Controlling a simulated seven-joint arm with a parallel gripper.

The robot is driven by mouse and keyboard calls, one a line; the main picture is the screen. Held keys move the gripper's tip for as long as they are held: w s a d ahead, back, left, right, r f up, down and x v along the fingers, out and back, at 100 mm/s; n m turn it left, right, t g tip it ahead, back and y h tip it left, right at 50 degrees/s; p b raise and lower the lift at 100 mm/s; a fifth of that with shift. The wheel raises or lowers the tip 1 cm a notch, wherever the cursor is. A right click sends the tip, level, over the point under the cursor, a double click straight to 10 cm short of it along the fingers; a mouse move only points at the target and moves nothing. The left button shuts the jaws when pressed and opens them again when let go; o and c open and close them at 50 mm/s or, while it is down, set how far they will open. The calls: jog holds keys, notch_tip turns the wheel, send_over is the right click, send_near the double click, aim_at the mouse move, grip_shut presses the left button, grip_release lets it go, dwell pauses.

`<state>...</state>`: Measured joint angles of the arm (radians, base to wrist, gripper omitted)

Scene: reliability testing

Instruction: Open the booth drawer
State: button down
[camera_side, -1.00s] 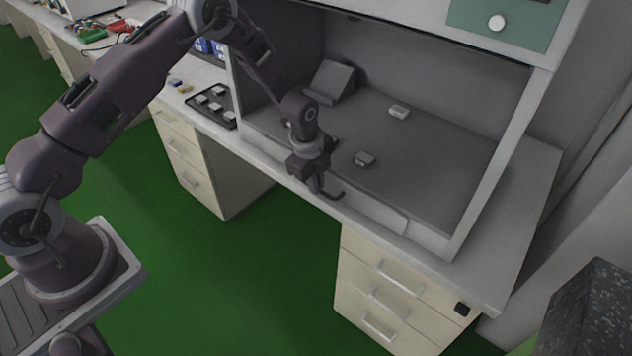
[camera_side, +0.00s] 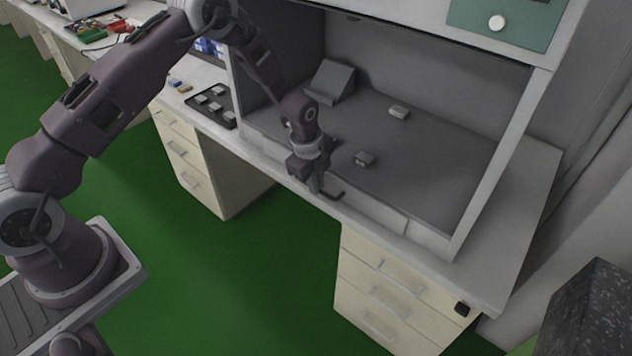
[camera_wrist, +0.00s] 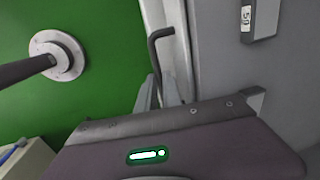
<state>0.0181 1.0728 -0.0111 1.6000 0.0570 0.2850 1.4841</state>
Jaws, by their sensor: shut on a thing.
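The booth drawer (camera_side: 375,211) is a pale, low front panel along the lower front edge of the grey booth. It looks closed or nearly so; I cannot tell exactly. Its dark bar handle (camera_wrist: 154,52) stands out from the pale front in the wrist view, and its end shows in the side view (camera_side: 334,194). My gripper (camera_side: 320,188) points down at the front edge of the booth. In the wrist view its fingers (camera_wrist: 158,92) are shut on the handle near its lower part, which they partly hide.
A black tray (camera_side: 212,105) with several pieces lies left of the booth. Drawer cabinets (camera_side: 385,290) stand below the desk. The green floor in front is clear.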

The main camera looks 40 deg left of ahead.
dwell(0.4)
jog(key=s, duration=2.3)
jog(key=shift+s, duration=0.35)
jog(key=c, duration=1.5)
grip_release()
jog(key=shift+r, duration=0.1)
notch_tip(320, 180, up, 7)
jog(key=s, duration=0.1)
jog(key=shift+s, duration=0.15)
